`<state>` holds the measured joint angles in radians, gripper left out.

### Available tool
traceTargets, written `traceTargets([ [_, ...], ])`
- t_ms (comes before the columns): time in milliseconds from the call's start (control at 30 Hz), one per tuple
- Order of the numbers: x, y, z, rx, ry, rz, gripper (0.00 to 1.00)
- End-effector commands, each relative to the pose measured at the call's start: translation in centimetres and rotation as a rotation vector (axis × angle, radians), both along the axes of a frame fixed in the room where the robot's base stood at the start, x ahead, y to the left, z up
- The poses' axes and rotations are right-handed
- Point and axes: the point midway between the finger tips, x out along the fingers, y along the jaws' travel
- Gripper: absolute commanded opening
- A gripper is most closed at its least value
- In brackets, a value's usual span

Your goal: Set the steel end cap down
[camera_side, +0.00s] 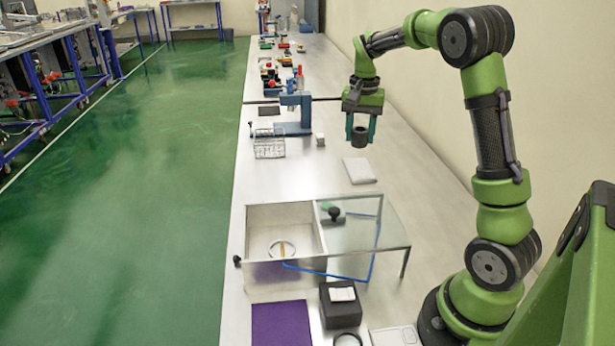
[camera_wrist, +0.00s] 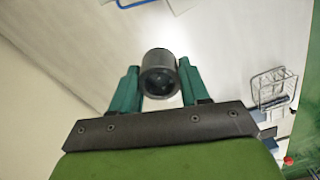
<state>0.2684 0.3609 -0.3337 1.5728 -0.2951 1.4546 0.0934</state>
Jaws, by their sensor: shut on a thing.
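The steel end cap (camera_side: 360,137) is a short dark grey cylinder. It hangs between the two teal fingers of my gripper (camera_side: 360,128), above the bench, with its lower end below the fingertips. In the wrist view the end cap (camera_wrist: 159,66) sits between the fingers of my gripper (camera_wrist: 160,83), which are shut on it. Its round end faces the camera and looks hollow and dark inside. The bench top (camera_side: 315,176) below it is bare, and the cap is clear of it.
A white pad (camera_side: 359,171) lies on the bench near the cap. A blue press stand (camera_side: 293,127) and wire rack (camera_side: 269,145) stand to the left. Nearer are a glass-lidded box (camera_side: 284,215), black block (camera_side: 340,312) and purple mat (camera_side: 281,324). The wall is at right.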

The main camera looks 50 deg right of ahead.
Motion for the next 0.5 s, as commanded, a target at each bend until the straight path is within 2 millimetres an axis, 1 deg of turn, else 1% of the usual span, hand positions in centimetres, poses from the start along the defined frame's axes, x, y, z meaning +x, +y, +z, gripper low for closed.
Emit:
traceTargets([
  [33, 0.5, 1.1, -0.1, 0.003, 0.0, 0.028, 0.0],
  [167, 1.5, 3.8, -0.1, 0.004, 0.0, 0.102, 0.0],
  [267, 2.3, 6.5, -0.1, 0.005, -0.001, 0.175, 0.0],
  [367, 3.0, 10.2, -0.1, 0.007, 0.0, 0.272, 0.0],
  [400, 3.3, 11.9, -0.1, 0.007, -0.001, 0.318, 0.0],
  [467, 3.5, 14.7, -0.2, 0.008, 0.0, 0.392, 0.0],
  [500, 3.6, 16.6, -0.1, 0.007, 0.0, 0.441, 0.0],
])
